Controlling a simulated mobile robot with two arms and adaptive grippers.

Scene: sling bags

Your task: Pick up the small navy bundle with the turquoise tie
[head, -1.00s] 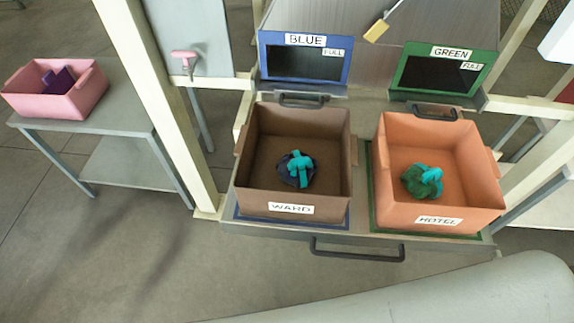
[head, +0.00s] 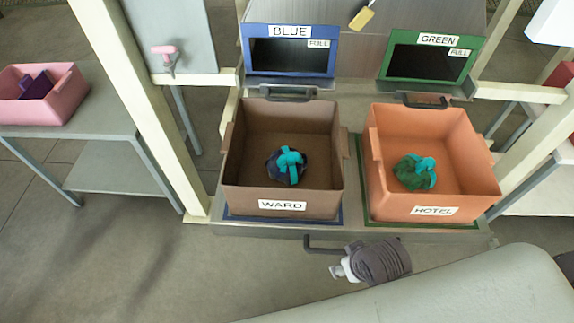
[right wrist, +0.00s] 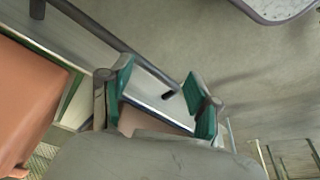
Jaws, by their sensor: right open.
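The small navy bundle with a turquoise tie (head: 287,166) sits on the floor of the brown WARD bin (head: 252,184) in the head view. My right gripper (right wrist: 158,76) is open and empty in the right wrist view, with green pads on its fingers. It is outside the bins, close to the dark handle bar (right wrist: 112,32). The bundle is not in the right wrist view. My left gripper is not in view.
A green bundle with a turquoise tie (head: 415,172) lies in the orange HOTEL bin (head: 435,194). Blue (head: 291,50) and green (head: 433,56) framed openings stand behind the bins. A pink bin (head: 68,105) is on a side table at left.

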